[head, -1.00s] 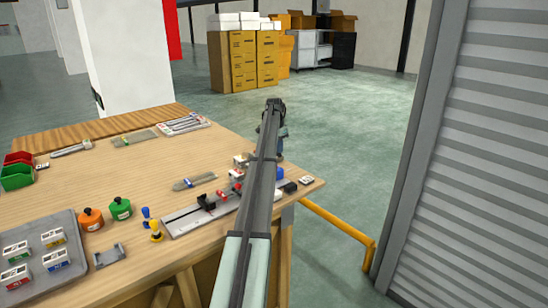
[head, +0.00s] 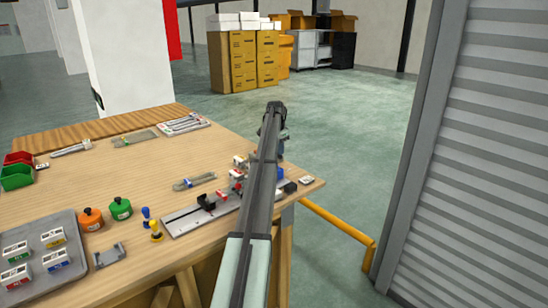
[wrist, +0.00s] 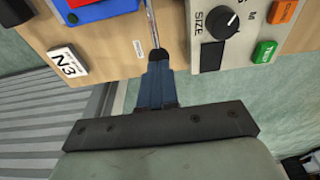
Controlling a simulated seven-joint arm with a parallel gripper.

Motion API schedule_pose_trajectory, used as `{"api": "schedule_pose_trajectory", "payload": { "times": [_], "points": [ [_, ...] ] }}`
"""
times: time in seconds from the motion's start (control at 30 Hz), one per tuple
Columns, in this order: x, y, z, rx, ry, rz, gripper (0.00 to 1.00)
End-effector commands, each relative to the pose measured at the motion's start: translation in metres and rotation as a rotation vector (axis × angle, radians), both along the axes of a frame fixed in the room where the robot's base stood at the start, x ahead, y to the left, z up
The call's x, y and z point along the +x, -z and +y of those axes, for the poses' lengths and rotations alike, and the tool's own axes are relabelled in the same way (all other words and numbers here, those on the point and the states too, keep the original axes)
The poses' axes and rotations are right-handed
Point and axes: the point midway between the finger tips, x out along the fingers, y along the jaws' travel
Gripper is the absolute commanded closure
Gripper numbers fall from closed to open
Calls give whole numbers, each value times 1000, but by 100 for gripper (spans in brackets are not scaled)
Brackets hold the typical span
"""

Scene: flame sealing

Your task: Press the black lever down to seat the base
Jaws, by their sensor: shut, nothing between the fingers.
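A long metal fixture (head: 185,219) lies near the right front edge of the workbench. A black upright piece (head: 206,202) stands on it, with red parts beside it; I cannot tell if this piece is the black lever. My forearm crosses in front of the fixture's right part and hides some of it. In the wrist view my gripper (wrist: 160,55) is shut and empty, its fingertips over the bench near its edge. A thin metal rod (wrist: 152,22) shows just beyond the fingertips; contact cannot be told. The base cannot be made out.
In the wrist view a grey panel with a SIZE knob (wrist: 217,22) is right of the fingers, and an N3 block (wrist: 67,64) is left.

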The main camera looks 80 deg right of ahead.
Motion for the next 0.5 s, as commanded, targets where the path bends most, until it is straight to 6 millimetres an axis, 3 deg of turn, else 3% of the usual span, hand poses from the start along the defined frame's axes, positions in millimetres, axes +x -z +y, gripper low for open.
{"api": "schedule_pose_trajectory", "payload": {
  "times": [0.5],
  "points": [
    [-1,5,-1,1,0,0,100]
  ]
}}
